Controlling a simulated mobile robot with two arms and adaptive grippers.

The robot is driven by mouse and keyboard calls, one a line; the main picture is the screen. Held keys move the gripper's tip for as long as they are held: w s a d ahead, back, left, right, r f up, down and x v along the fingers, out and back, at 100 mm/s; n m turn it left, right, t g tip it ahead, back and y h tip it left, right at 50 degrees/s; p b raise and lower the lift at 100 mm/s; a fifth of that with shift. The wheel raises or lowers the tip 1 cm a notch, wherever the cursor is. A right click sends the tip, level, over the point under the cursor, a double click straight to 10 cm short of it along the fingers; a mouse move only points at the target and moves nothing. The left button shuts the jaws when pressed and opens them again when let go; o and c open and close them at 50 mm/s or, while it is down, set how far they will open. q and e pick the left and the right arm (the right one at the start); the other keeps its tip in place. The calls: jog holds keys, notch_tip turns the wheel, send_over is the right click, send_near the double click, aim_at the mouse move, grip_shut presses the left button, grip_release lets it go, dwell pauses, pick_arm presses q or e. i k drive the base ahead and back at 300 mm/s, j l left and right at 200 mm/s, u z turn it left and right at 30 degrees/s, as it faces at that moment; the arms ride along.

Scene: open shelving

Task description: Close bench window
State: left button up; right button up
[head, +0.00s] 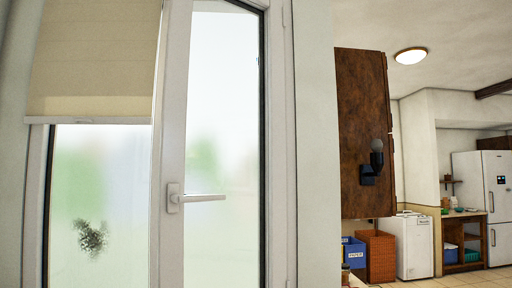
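The window (225,130) fills the left half of the head view. Its tall right sash has a white frame and frosted-looking glass. A white lever handle (195,198) sits on the sash's left upright and points right, level. A dark strip runs along the sash's right edge, and the top edge slants. I cannot tell for sure how far the sash stands from its frame. The left pane (120,200) is half covered by a beige blind (95,60). Neither of my grippers shows in the view.
A brown wall cabinet (362,130) with a dark lamp (375,160) juts out right of the window. Beyond it are an orange crate (378,256), a blue box (354,252), a white appliance (412,245) and a white fridge (495,205). Tiled floor shows at lower right.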

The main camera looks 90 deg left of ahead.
aim_at(270, 14)
jog(key=u, duration=2.9)
